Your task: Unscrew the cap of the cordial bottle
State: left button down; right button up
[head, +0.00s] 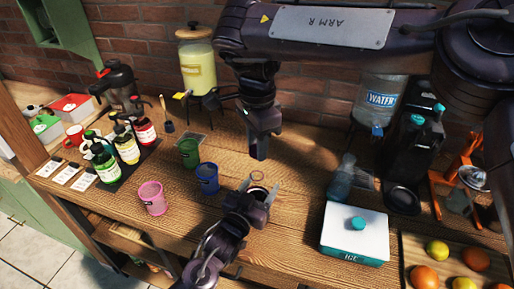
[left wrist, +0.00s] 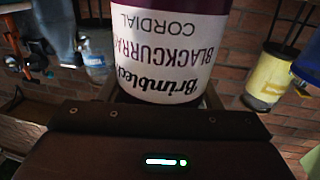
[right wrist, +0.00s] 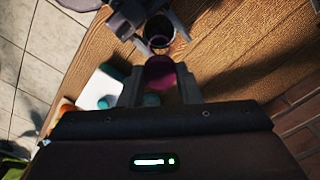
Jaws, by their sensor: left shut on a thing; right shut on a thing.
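The cordial bottle (left wrist: 165,50) fills the upper middle of the left wrist view, its white blackcurrant label upside down in the picture. My left gripper (head: 258,187), low over the table in the head view, is shut on it. In the right wrist view the dark bottle (right wrist: 158,42) shows beyond a purple cap (right wrist: 160,73). My right gripper (head: 258,156) points down above the left one and is shut on the cap. I cannot tell whether cap and bottle touch. I cannot make out either clearly in the head view.
A blue cup (head: 207,179), a pink cup (head: 152,198) and a green cup (head: 189,152) stand left of my grippers. Several bottles on a dark mat (head: 118,181) are further left.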

pick_arm(q)
jog(key=shift+c, duration=1.9)
grip_release()
